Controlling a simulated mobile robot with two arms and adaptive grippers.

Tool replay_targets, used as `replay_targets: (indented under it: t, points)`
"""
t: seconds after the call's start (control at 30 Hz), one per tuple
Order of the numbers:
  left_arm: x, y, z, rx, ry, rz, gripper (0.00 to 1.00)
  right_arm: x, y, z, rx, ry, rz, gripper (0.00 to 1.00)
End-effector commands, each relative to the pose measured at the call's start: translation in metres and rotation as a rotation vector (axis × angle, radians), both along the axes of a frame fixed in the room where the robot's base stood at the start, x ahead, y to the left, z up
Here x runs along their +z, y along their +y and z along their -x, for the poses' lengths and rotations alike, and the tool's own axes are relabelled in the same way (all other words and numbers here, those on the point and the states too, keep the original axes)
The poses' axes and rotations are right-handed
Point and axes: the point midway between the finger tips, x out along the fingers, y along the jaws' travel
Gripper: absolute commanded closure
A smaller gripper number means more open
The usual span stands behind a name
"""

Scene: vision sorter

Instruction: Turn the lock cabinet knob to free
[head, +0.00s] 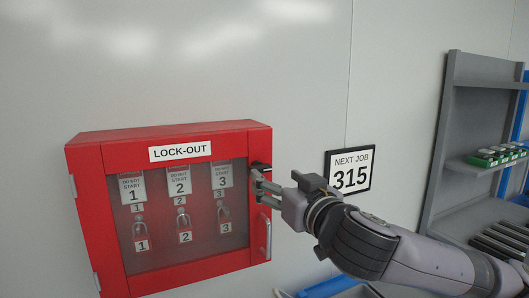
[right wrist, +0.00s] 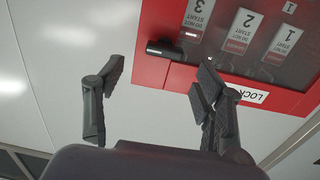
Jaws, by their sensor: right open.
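The red lock-out cabinet (head: 262,140) hangs on the wall with a clear door. Its black knob (head: 262,166) sits on the right side of the door frame, partly hidden by my gripper. My right gripper (head: 258,184) is at the knob in the head view. In the right wrist view, which is turned upside down, the black knob (right wrist: 165,48) lies just beyond and between the two spread fingers of my right gripper (right wrist: 158,74). The gripper is open and holds nothing. Whether a finger touches the knob I cannot tell. My left gripper is not in view.
Numbered tags and padlocks (head: 185,232) hang behind the cabinet door. A metal door handle (head: 265,236) is below the knob. A "NEXT JOB 315" sign (head: 350,170) is on the wall behind my right arm. A grey shelf (head: 470,100) with green boxes (head: 496,155) stands at right.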

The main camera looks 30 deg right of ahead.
Motion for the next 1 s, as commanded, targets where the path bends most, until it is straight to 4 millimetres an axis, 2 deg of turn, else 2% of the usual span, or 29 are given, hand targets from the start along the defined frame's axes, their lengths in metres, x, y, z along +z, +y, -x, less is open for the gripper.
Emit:
replay_targets:
  t: [0.03, 0.23, 0.4, 0.53, 0.7, 0.93, 1.0]
  points:
    - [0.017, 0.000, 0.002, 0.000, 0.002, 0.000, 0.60, 0.006, 0.000, -0.001, 0.003, 0.007, 0.002, 0.37]
    - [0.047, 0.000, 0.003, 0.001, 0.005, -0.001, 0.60, 0.003, 0.004, -0.003, 0.022, 0.014, 0.011, 0.37]
    - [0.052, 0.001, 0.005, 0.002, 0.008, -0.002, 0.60, 0.001, 0.002, -0.037, 0.020, 0.007, 0.008, 0.37]
    - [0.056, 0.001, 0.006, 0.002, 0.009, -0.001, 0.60, 0.000, 0.000, -0.052, 0.019, 0.006, 0.008, 0.37]
    - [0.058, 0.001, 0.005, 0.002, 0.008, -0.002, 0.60, -0.002, 0.001, -0.060, 0.021, 0.006, 0.009, 0.37]
    - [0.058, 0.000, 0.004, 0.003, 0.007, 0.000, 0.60, -0.002, 0.000, -0.060, 0.021, 0.006, 0.009, 0.37]
    - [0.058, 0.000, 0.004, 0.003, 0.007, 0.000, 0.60, -0.002, 0.000, -0.060, 0.021, 0.006, 0.009, 0.40]
